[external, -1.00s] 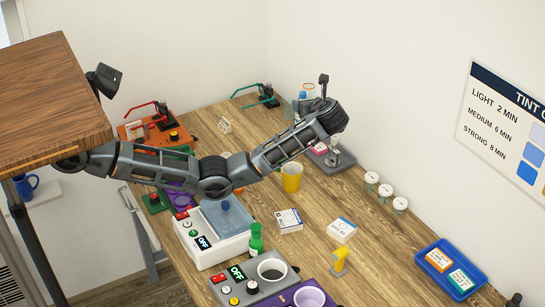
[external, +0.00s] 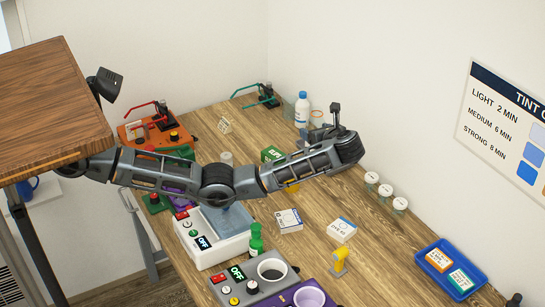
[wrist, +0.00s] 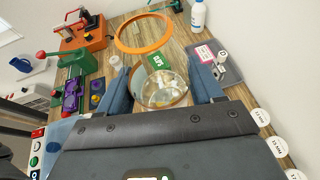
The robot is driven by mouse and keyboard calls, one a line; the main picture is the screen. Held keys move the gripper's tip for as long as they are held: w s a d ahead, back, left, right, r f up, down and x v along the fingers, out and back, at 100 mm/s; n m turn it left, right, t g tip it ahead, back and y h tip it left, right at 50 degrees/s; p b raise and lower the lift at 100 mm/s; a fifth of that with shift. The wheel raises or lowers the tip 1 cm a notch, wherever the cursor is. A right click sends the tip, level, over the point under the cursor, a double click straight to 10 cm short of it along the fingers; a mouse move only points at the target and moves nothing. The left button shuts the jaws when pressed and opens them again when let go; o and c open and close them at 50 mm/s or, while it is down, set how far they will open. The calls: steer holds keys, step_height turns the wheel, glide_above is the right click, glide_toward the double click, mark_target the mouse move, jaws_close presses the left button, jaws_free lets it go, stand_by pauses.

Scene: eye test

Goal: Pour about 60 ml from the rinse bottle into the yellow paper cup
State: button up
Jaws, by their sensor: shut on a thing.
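My gripper (wrist: 163,92) is shut on a clear vessel with an orange rim (wrist: 143,14), which I take to be the rinse bottle. In the external view my arm hides the fingers and most of the vessel. The yellow paper cup (external: 292,188) stands on the table, and only a bit of it shows below my forearm. I cannot make out the cup in the wrist view.
A white bottle with a blue cap (external: 302,106) stands at the back. A green box (external: 272,154) lies left of my forearm. Two white boxes (external: 289,220) (external: 342,230) lie in front. White-lidded jars (external: 386,190) line the right edge. A grey tray (wrist: 230,72) is right of my fingers.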

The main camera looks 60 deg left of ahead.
step_height(320, 180, down, 21)
steer(key=shift+r, duration=0.2)
steer(key=shift+r+p, duration=0.15)
steer(key=shift+p, duration=0.15)
